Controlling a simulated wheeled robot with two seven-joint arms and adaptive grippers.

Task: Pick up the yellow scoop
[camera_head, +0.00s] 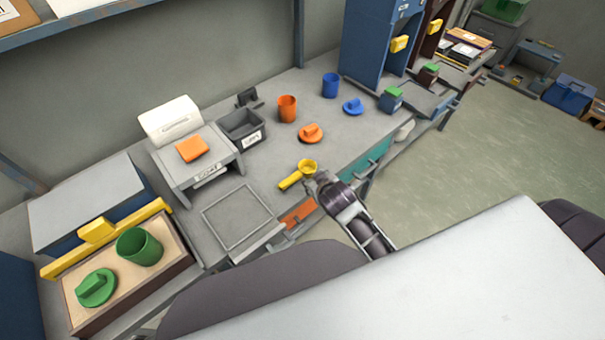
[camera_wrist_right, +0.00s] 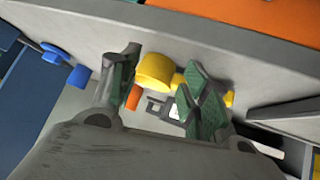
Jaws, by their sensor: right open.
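The yellow scoop (camera_head: 300,173) lies on the grey workbench near its front edge, with its round cup to the right and its handle pointing left toward the viewer. My right gripper (camera_head: 318,183) is at the bench edge, right beside the scoop's cup. In the right wrist view the scoop (camera_wrist_right: 156,72) shows between and beyond the two open fingers of my right gripper (camera_wrist_right: 160,95). The cup is near the left finger, and the right finger hides part of the handle. I cannot tell whether the fingers touch it. My left gripper is not in view.
An orange lid (camera_head: 311,133), orange cup (camera_head: 287,109), blue lid (camera_head: 353,106) and blue cup (camera_head: 330,85) stand behind the scoop. A square-outlined plate (camera_head: 243,217) lies to its left. A sand-coloured tray (camera_head: 150,280) holds a green cup and lid. The bench around the scoop is clear.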

